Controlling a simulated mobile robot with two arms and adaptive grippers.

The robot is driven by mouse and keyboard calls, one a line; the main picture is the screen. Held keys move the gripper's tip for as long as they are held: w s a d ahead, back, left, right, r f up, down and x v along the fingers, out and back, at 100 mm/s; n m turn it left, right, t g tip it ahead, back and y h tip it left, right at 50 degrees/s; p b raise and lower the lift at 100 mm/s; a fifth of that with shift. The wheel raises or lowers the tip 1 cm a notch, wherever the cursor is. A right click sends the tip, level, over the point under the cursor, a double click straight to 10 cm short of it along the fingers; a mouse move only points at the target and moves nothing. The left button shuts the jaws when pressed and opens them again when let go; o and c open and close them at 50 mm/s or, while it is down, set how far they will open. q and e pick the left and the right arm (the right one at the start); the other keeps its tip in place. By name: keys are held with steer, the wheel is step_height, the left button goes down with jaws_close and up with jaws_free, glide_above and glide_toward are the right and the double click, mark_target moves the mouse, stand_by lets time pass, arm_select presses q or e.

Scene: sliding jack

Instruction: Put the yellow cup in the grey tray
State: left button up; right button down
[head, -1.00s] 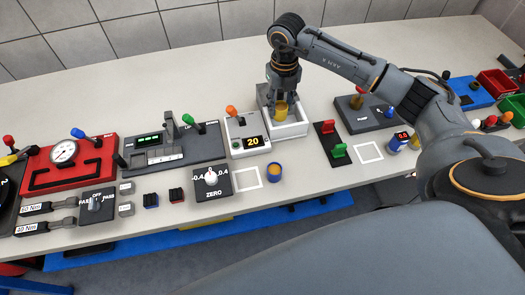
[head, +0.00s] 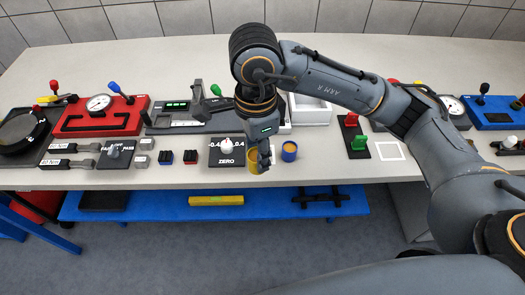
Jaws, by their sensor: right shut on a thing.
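The yellow cup (head: 254,167) is between the fingers of my right gripper (head: 260,155), which is shut on it. They are near the front edge of the table, just right of the ZERO dial. I cannot tell whether the cup touches the table. The fingers hide part of the cup. The light grey tray (head: 327,113) stands farther back and to the right, partly hidden behind my right arm; the part of its inside that shows is empty. My left gripper is not in view.
A blue cup (head: 289,151) with a yellow-orange inside stands close to the right of the held cup. The ZERO dial panel (head: 226,152) is close on the left. A panel with red and green levers (head: 353,137) is right of the tray. The table's back strip is clear.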

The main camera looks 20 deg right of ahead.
steer(key=w+d+f+p, duration=0.1)
steer(key=w+f, duration=0.1)
steer(key=w, duration=0.1)
steer(key=w+d+f+p, duration=0.1)
steer(key=w+f, duration=0.2)
steer(key=w, duration=0.1)
steer(key=w+d+f+p, duration=0.2)
steer(key=w+f, duration=0.1)
steer(key=w, duration=0.1)
steer(key=shift+d+f, duration=0.1)
steer(key=shift+f, duration=0.1)
step_height(320, 180, down, 3)
steer(key=shift+w+d+r+p, duration=0.1)
steer(key=shift+w+r+p, duration=0.05)
steer(key=shift+p, duration=0.8)
steer(key=shift+f, duration=0.4)
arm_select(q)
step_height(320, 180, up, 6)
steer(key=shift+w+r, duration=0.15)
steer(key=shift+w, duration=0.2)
arm_select(e)
steer(key=shift+f, duration=0.1)
